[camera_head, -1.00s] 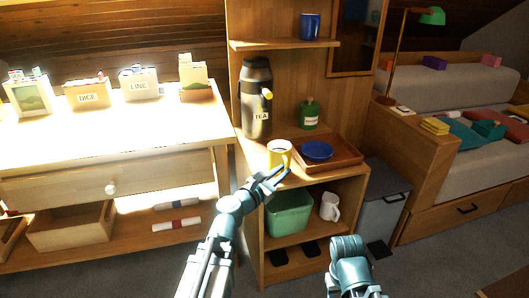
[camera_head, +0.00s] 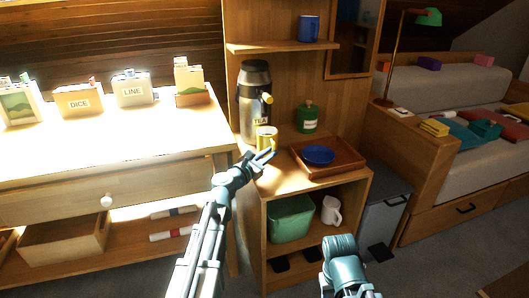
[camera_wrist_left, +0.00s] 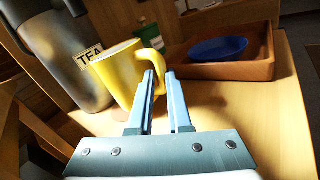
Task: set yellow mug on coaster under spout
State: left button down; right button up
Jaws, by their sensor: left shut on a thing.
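My left gripper (camera_head: 263,155) is shut on the mug's handle. In the left wrist view the mug (camera_wrist_left: 118,78) stands beyond the fingers (camera_wrist_left: 158,100), with the handle at their tips and the dispenser (camera_wrist_left: 60,50) close to its left. I cannot tell whether the mug touches the surface below.
A wooden tray (camera_head: 350,168) with a blue bowl (camera_head: 319,155) lies to the mug's right. A green canister (camera_head: 307,119) stands behind. A shelf with a blue mug (camera_head: 309,29) is above. The cabinet top's front edge is clear.

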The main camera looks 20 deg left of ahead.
pick_arm(q)
jog(key=w+a, duration=0.2)
jog(key=w, duration=0.1)
jog(key=shift+w+a+f+b, duration=0.1)
jog(key=shift+a+f+b, duration=0.1)
jog(key=shift+f+b, duration=0.5)
jog(key=shift+d+f, duration=0.1)
jog(key=shift+f, duration=0.1)
jog(key=shift+r, duration=0.15)
pick_arm(e)
jog(key=shift+w+a+f, duration=0.2)
jog(key=shift+a+f, duration=0.2)
jog(key=shift+f, duration=0.4)
jog(key=shift+f, duration=0.1)
pick_arm(q)
jog(key=c, duration=1.3)
grip_release()
jog(key=o, duration=0.5)
jog(key=shift+c, duration=0.2)
